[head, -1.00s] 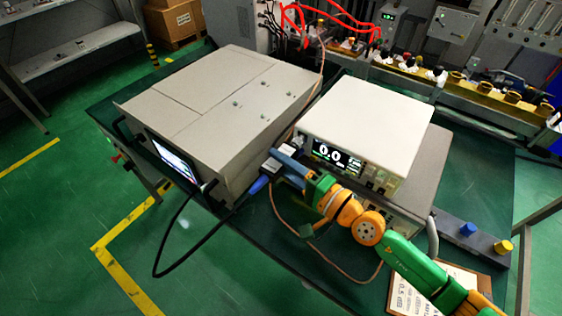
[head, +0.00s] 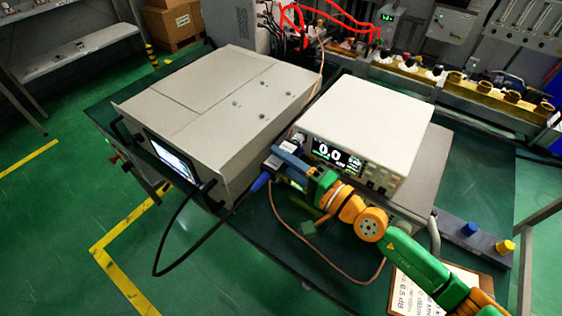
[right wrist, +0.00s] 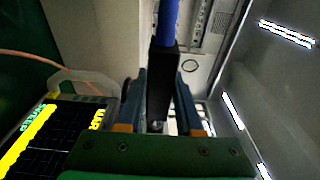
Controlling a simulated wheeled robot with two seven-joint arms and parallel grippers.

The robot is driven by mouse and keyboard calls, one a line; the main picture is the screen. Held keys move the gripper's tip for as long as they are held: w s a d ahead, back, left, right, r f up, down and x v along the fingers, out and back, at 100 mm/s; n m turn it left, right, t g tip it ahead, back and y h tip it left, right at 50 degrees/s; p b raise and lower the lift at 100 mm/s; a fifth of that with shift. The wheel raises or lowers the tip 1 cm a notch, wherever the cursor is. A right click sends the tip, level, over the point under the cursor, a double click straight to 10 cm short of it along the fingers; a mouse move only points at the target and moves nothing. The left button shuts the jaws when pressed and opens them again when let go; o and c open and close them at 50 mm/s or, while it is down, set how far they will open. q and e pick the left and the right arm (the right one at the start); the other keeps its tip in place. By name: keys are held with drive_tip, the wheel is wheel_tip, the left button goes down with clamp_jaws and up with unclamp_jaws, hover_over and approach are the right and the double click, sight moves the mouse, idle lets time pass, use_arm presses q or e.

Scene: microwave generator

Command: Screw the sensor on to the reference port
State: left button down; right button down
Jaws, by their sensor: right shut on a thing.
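The sensor (head: 270,166) is a dark block with a blue cable end, held at the front left corner of the white meter (head: 366,125). My right gripper (head: 281,157) is shut on it. In the right wrist view the black sensor body (right wrist: 162,75) sits between the blue fingers, with its blue cable end (right wrist: 165,22) pointing up. A small light fitting, likely the reference port (head: 299,137), shows on the left of the meter's front. I cannot tell whether the sensor touches it or is threaded on. My left gripper is not in view.
The large grey generator (head: 215,110) stands close on the left. A black cable (head: 160,240) loops from the sensor past its front, and a thin brown cable (head: 335,272) hangs below my arm. A paper sheet (head: 418,292) lies at the table's front edge.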

drive_tip(key=shift+w+d, duration=0.1)
drive_tip(key=shift+w, duration=0.1)
drive_tip(key=shift+c, duration=2.4)
unclamp_jaws()
drive_tip(key=shift+d, duration=0.1)
drive_tip(key=b+v, duration=0.3)
drive_tip(key=v, duration=0.4)
